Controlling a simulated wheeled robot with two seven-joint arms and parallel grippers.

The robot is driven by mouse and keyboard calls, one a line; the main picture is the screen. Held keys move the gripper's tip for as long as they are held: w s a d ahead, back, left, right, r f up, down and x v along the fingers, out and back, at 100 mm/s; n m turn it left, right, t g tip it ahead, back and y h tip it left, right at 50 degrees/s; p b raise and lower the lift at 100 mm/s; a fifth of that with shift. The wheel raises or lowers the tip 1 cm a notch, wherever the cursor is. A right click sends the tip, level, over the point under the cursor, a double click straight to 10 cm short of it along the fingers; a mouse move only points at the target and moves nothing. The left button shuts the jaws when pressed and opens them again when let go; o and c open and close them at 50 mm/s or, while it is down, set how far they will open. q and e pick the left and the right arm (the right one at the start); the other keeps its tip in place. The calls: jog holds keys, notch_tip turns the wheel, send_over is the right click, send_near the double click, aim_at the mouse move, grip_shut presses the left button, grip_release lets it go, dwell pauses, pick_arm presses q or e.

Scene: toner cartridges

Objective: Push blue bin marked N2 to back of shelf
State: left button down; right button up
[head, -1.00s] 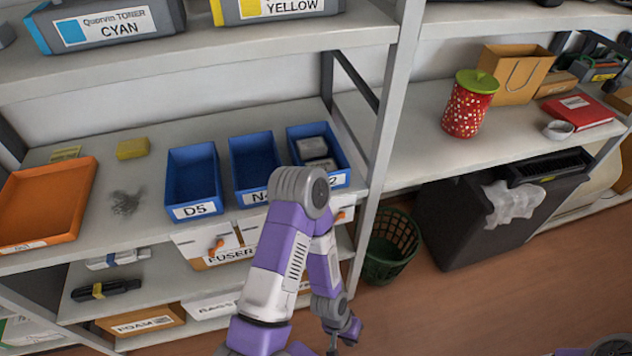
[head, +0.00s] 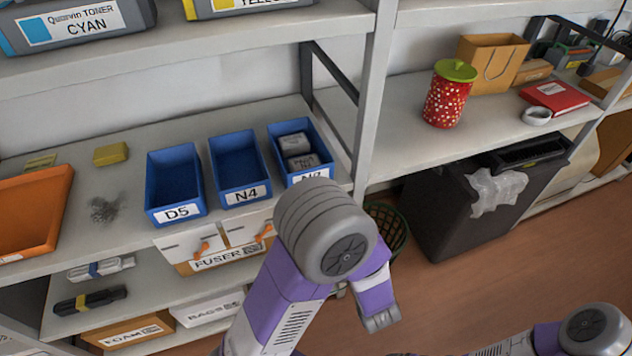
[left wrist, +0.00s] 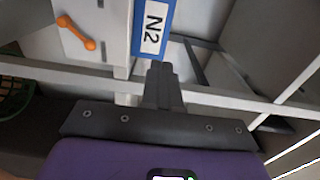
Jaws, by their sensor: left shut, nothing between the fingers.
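The blue bin marked N2 (head: 273,143) stands on the middle shelf, at the right end of a row of blue bins. Two pale packages (head: 297,150) lie in it. My left arm partly hides its label in the head view. In the left wrist view the N2 label (left wrist: 153,30) shows sideways at the top. My left gripper (left wrist: 161,72) is shut and empty, with its fingertips close to the label's lower end in that picture. I cannot tell whether they touch the bin. My right gripper is out of view; only part of that arm shows at the lower right.
Bin N4 (head: 238,165) stands just left of N2, then bin D5 (head: 173,185). A shelf post (head: 374,90) rises to the right. A green basket (head: 388,225) stands on the floor.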

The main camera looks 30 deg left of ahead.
pick_arm(q)
jog(key=b+x, duration=0.3)
jog(key=x, duration=1)
jog(key=shift+w+a+b, duration=0.2)
jog(key=shift+a+b, duration=0.15)
jog(key=shift+a, duration=0.05)
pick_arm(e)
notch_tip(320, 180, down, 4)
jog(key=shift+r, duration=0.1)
